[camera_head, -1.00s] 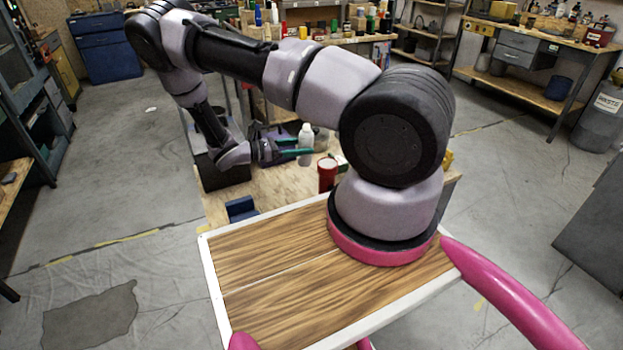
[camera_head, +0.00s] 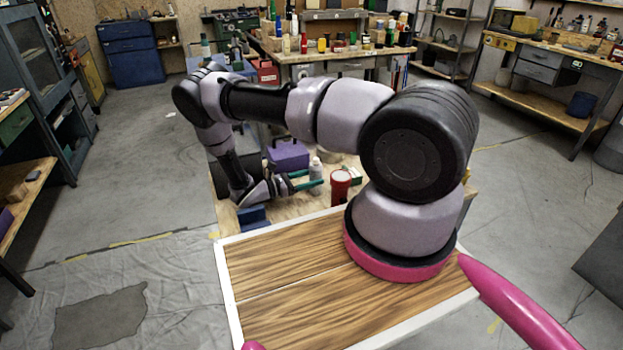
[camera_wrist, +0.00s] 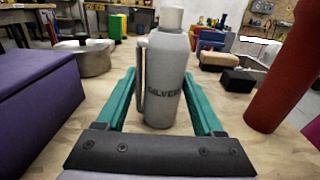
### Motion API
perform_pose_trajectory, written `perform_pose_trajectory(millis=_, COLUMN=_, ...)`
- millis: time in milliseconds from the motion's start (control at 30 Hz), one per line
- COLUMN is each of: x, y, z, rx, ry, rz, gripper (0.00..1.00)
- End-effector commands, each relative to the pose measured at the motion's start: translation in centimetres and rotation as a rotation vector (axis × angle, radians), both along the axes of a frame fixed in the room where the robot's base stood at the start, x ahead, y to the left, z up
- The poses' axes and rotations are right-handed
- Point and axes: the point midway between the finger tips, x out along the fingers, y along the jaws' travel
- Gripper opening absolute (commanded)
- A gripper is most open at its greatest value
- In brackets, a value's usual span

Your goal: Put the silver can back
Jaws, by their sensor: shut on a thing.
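The silver can (camera_wrist: 163,90) is a grey bottle-shaped container with a lighter cap, marked "SILVER". In the wrist view it stands upright between the two green fingers of my gripper (camera_wrist: 161,76), which is shut on it. The can (camera_head: 316,172) and my gripper (camera_head: 303,180) also show in the head view, low over the wooden bench. I cannot tell whether its base touches the bench top.
A purple box (camera_head: 288,155) stands behind my gripper, at left in the wrist view (camera_wrist: 38,100). A red can (camera_head: 340,188) stands to the right. A blue block (camera_head: 253,217) lies in front. A lidded metal pot (camera_wrist: 88,55) and a black box (camera_wrist: 243,82) are further off.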

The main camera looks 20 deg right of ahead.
Motion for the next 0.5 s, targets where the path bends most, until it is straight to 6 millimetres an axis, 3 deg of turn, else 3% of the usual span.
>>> perform_pose_trajectory(millis=100, x=0.01, y=0.07, z=-0.08, rx=0.004, ry=0.002, rz=0.002, gripper=0.49)
perform_pose_trajectory(millis=133, x=-0.01, y=0.08, z=-0.12, rx=0.004, ry=0.003, rz=0.002, gripper=0.73)
perform_pose_trajectory(millis=200, x=-0.01, y=0.08, z=-0.11, rx=0.004, ry=0.003, rz=0.002, gripper=0.99)
perform_pose_trajectory(millis=500, x=0.00, y=0.11, z=-0.06, rx=0.004, ry=0.003, rz=0.002, gripper=0.99)
